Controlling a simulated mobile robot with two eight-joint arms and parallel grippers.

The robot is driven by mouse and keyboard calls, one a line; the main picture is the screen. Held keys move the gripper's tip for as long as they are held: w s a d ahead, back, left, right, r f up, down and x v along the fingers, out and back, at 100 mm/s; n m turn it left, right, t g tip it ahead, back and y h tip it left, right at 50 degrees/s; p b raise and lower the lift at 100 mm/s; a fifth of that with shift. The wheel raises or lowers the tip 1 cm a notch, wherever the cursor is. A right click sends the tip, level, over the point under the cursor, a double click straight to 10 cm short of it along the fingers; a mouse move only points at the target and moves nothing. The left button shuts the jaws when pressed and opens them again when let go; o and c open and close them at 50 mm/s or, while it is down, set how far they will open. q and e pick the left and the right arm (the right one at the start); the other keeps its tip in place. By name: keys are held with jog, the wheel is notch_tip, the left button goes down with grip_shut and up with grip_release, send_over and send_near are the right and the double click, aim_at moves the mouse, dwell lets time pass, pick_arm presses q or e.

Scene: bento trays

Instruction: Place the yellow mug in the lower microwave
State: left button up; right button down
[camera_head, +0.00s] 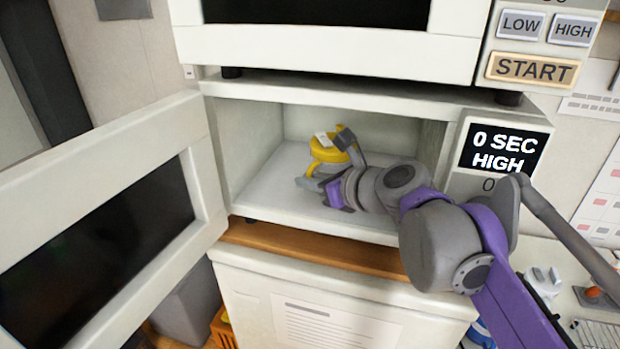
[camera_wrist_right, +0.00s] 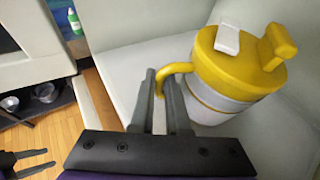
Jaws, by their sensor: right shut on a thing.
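The mug (camera_head: 326,150) with a yellow lid and handle is inside the open lower microwave (camera_head: 262,198), near the middle of its cavity. In the right wrist view the mug (camera_wrist_right: 235,75) shows a pale grey body, a white tab on the lid and a yellow handle. My right gripper (camera_head: 322,165) reaches in from the right. In the right wrist view its fingers (camera_wrist_right: 163,85) are shut on the handle. The mug's base is partly hidden, so I cannot tell whether it touches the floor. My left gripper (camera_wrist_right: 36,162) appears at the lower left of that view, fingers apart and empty.
The lower microwave's door (camera_head: 105,215) stands wide open to the left. The upper microwave (camera_head: 330,45) sits directly above. Free floor lies around the mug inside the cavity. The control panel (camera_head: 500,150) reads 0 SEC HIGH.

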jog(key=shift+f, duration=0.1)
jog(key=c, duration=0.9)
grip_release()
jog(key=shift+r, duration=0.25)
jog(key=v, duration=1.2)
jog(key=shift+s+b, duration=0.1)
jog(key=shift+b, duration=0.25)
jog(key=shift+f, duration=0.1)
